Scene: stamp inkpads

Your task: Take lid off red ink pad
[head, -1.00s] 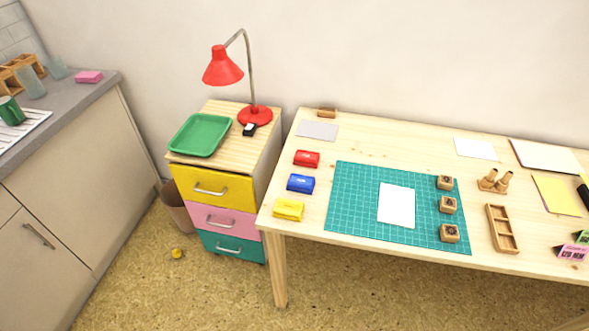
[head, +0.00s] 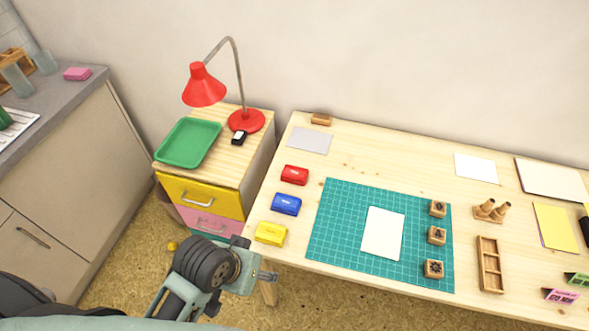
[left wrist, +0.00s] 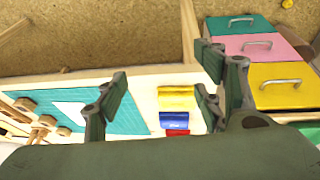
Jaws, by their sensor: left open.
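The red ink pad (head: 294,175) lies on the wooden table near its left edge, behind the blue ink pad (head: 286,204) and the yellow ink pad (head: 271,233). It looks closed. In the left wrist view the red pad (left wrist: 177,132) is partly hidden by the gripper's dark body, below the blue pad (left wrist: 174,120) and yellow pad (left wrist: 176,98). My left gripper (head: 267,276) is low at the table's front left corner, apart from all the pads. In the wrist view its fingers (left wrist: 160,88) are spread wide and empty. My right gripper is not in view.
A green cutting mat (head: 335,225) with white paper (head: 383,233) lies right of the pads. Several wooden stamps stand on its right side. A grey sheet (head: 310,140) lies behind the red pad. The drawer cabinet (head: 197,195), carrying a red lamp (head: 205,88) and green tray (head: 187,143), stands left.

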